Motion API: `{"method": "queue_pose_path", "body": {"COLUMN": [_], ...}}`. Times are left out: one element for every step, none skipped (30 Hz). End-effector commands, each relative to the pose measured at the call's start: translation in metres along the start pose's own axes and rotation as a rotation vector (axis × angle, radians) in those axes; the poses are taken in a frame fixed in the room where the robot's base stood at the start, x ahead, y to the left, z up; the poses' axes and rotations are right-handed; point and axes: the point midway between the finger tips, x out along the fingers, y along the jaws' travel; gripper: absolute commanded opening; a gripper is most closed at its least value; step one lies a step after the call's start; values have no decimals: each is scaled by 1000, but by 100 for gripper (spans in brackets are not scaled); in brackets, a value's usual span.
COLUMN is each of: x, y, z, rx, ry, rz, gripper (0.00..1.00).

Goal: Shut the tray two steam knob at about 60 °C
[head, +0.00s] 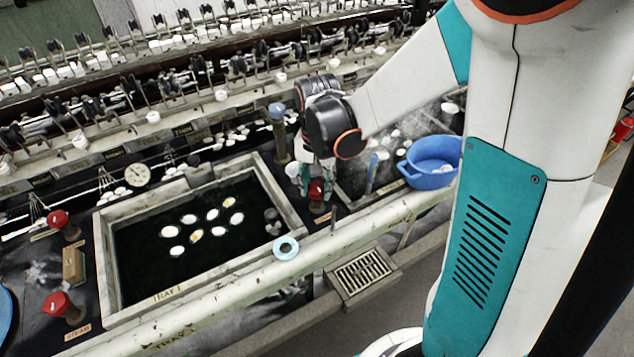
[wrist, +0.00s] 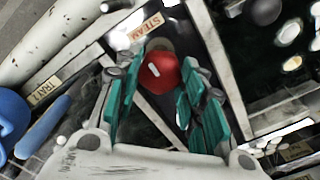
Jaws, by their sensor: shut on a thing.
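A red steam knob (head: 316,189) stands at the near right corner of tray one, between it and the right-hand tray. In the wrist view the red knob (wrist: 160,72) sits between my teal finger pads, beside a STEAM label (wrist: 148,26). My gripper (head: 308,178) reaches down over the knob and is shut on it; the wrist view also shows my gripper (wrist: 155,98). The right-hand tray is partly covered by my arm, and its water looks pale and steamy. I see no readable temperature for it. A white dial (head: 137,174) stands behind tray one; its reading is too small to tell.
Tray one (head: 102,262) holds dark water and several white cocoons. Two other red knobs (head: 58,219) (head: 57,303) stand left of it. A blue basin (head: 432,178) is at the right. A light-blue ring (head: 286,248) lies on the front rail. Reeling machinery fills the back.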

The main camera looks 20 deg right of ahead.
Motion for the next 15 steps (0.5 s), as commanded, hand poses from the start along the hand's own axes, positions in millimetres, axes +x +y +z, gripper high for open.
{"method": "queue_pose_path", "body": {"x": [0, 0, 0, 0, 0, 0, 0, 0, 0, 0, 0, 0, 0, 0, 0], "y": [0, 0, 0, 0, 0, 0, 0, 0, 0, 0, 0, 0, 0, 0, 0], "z": [0, 0, 0, 0, 0, 0, 0, 0, 0, 0, 0, 0, 0, 0, 0], "rx": [7, 10, 13, 15, 16, 17, 17, 17, 17, 17, 17, 17, 17, 17, 17], "ry": [0, 0, 0, 0, 0, 0, 0, 0, 0, 0, 0, 0, 0, 0, 0], "rz": [0, 0, 0, 0, 0, 0, 0, 0, 0, 0, -1, -1, -1, -1, -1], "gripper": [13, 13, 13, 13, 13, 13, 13, 13, 13, 13, 13, 13, 13, 13, 41]}}
